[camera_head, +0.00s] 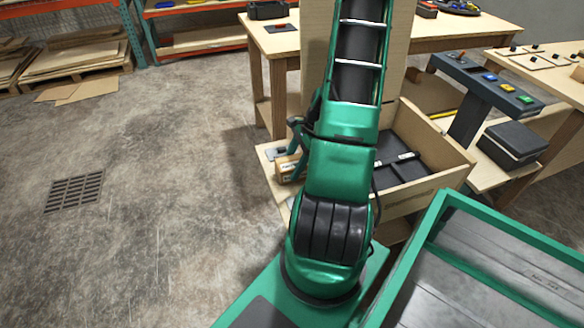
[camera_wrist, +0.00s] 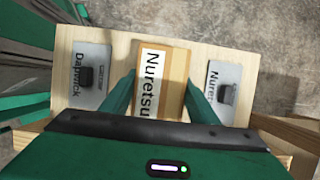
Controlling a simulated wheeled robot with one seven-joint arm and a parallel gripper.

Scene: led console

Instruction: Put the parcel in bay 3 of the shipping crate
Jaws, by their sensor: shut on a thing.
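The parcel is a small tan cardboard box with a white label reading "Nuretsu" in the wrist view (camera_wrist: 172,85). It also shows in the head view (camera_head: 287,170), partly hidden by my arm. My gripper (camera_wrist: 160,95) has one green finger on each side of the parcel and is shut on it. The parcel is over a pale wooden board; I cannot tell whether it touches the board. The shipping crate is a wooden open-top box (camera_head: 436,192) to the right of my arm, with a dark divided inside. Its bay numbers are not readable.
A console with coloured buttons (camera_head: 487,77) and a dark case (camera_head: 510,143) stand at the right. My green-rimmed tray is at the lower right.

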